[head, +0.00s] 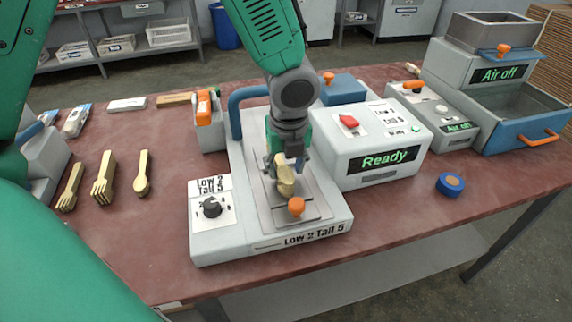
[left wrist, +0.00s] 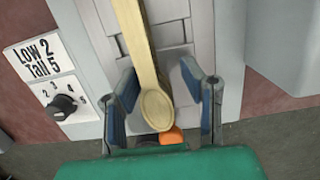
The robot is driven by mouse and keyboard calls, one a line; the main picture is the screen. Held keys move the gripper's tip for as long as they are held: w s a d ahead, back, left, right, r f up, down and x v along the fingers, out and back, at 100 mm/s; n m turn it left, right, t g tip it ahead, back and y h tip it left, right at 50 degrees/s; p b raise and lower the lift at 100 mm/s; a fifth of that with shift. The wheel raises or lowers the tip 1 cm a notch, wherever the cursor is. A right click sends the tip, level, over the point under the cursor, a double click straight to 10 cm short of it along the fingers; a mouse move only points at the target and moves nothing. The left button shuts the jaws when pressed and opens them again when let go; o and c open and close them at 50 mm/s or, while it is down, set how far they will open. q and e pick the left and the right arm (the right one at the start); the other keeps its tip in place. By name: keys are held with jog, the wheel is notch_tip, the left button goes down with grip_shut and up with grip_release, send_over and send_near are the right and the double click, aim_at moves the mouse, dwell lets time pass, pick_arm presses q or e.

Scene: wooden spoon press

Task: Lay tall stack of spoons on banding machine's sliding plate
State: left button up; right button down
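A stack of wooden spoons (head: 286,184) is at the sliding plate (head: 312,207) of the banding machine (head: 225,243). In the left wrist view the stack (left wrist: 147,58) lies lengthwise over the grey plate, bowl end toward the gripper. My left gripper (head: 284,166) points down over the plate. Its two blue fingers (left wrist: 160,100) stand apart on either side of the bowl, with visible gaps. The underside of the stack is hidden, so I cannot tell if it fully rests on the plate. My right gripper is not in view.
An orange knob (head: 296,207) sits at the plate's front. A dial (head: 212,207) is at left, and the "Ready" unit (head: 385,155) at right. Wooden cutlery stacks (head: 104,178) lie on the left tabletop. A blue tape roll (head: 450,184) is at right. Front right tabletop is clear.

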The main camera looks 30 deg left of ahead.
aim_at(282, 165)
pick_arm(q)
jog(key=shift+r, duration=0.15)
jog(key=r, duration=0.2)
jog(key=r+p, duration=0.1)
jog(key=r, duration=0.2)
jog(key=r+p, duration=0.1)
jog(key=r, duration=0.1)
jog(key=shift+s+a+r, duration=0.15)
jog(key=shift+s+a, duration=0.1)
jog(key=shift+s, duration=0.1)
jog(key=shift+s+d+r+p, duration=0.15)
jog(key=shift+d+r+p, duration=0.1)
jog(key=shift+r, duration=0.8)
jog(key=shift+s+d+r+p, duration=0.1)
jog(key=shift+r+p, duration=0.1)
jog(key=shift+r, duration=0.8)
